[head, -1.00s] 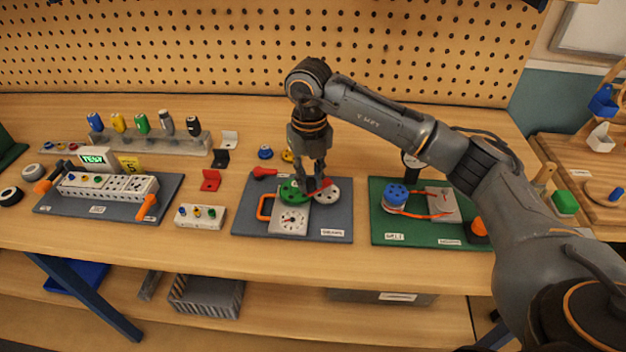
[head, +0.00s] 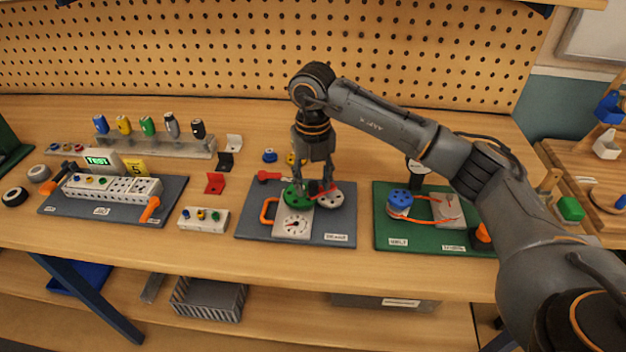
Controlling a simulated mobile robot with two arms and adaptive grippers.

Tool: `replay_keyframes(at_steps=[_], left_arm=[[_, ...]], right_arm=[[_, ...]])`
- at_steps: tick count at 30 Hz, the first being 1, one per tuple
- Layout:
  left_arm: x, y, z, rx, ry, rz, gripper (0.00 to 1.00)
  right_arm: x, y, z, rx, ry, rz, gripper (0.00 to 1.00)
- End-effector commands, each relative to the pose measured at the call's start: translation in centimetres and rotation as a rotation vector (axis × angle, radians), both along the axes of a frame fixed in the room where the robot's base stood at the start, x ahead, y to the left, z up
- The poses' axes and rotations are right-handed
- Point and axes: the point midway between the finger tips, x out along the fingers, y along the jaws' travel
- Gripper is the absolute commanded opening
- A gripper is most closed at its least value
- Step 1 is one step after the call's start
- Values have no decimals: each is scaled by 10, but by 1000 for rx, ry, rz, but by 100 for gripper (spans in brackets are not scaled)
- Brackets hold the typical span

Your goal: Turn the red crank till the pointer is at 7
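The gear board (head: 345,228) is a grey plate at the middle of the bench. It carries a green gear (head: 292,198), a pale gear (head: 335,200) and a white dial plate (head: 293,226) with a small pointer; its numbers are too small to read. A red crank part (head: 322,189) shows by the gears, partly hidden by my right gripper (head: 313,186). That gripper points down over the gears, with its fingers spread to either side and a gap between them. I cannot tell whether they touch the crank. My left gripper is not in view.
An orange handle (head: 267,210) and a red lever-like piece (head: 269,176) are at the board's left. A green belt board (head: 420,238) stands to the right. A small button box (head: 204,219) lies to the left. Bare bench lies in front.

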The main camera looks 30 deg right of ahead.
Motion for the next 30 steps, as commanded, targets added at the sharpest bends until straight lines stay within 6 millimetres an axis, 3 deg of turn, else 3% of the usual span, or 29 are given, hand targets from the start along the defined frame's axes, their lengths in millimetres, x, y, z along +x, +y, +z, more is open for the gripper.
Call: replay_keyframes(at_steps=[8, 21, 30], left_arm=[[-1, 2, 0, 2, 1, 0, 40], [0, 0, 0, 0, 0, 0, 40], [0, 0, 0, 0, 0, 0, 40]], right_arm=[[0, 0, 7, 0, -1, 0, 44], [1, 1, 94, 1, -3, 1, 44], [0, 0, 119, -1, -1, 0, 44]])
